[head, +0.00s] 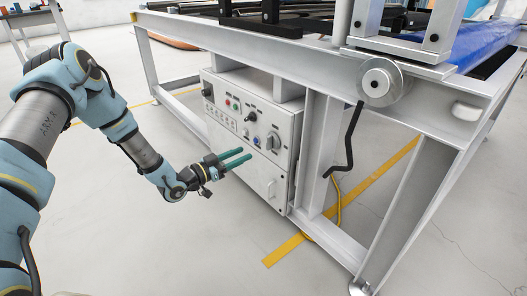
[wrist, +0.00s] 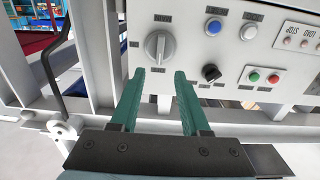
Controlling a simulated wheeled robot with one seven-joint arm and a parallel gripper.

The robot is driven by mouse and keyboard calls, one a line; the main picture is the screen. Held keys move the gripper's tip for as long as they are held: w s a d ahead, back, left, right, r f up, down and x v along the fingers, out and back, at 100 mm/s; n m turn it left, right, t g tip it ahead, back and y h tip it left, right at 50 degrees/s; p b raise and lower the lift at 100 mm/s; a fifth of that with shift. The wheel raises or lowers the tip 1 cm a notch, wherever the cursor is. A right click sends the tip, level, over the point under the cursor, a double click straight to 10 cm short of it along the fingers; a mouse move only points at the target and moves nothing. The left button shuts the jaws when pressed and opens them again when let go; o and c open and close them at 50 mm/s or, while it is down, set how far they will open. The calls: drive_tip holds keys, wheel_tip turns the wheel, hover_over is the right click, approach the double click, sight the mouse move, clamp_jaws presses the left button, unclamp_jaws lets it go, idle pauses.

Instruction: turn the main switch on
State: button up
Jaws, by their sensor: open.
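The control panel (head: 227,118) is a light grey box under the frame. A large round grey rotary knob (wrist: 160,47) with a raised grip bar is on it, and also shows in the head view (head: 272,141). In the wrist view the grip bar stands roughly upright. My gripper (wrist: 157,76) is open and empty, its two green fingers pointing at the panel. The knob shows just beyond and between the fingertips, apart from them. In the head view my gripper (head: 243,158) is left of and below the knob.
A smaller black selector (wrist: 210,72), a blue button (wrist: 213,27), a white button (wrist: 250,29), and green (wrist: 254,77) and red (wrist: 273,79) buttons are nearby. A black crank handle (head: 347,150) hangs right of the panel beside the frame's leg. The floor before the panel is clear.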

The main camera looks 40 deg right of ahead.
sight(267, 143)
drive_tip(key=d, duration=0.3)
drive_tip(key=d+b, duration=0.1)
drive_tip(key=d, duration=0.6)
drive_tip(key=shift+s+b, duration=0.3)
drive_tip(key=shift+c, duration=0.2)
clamp_jaws()
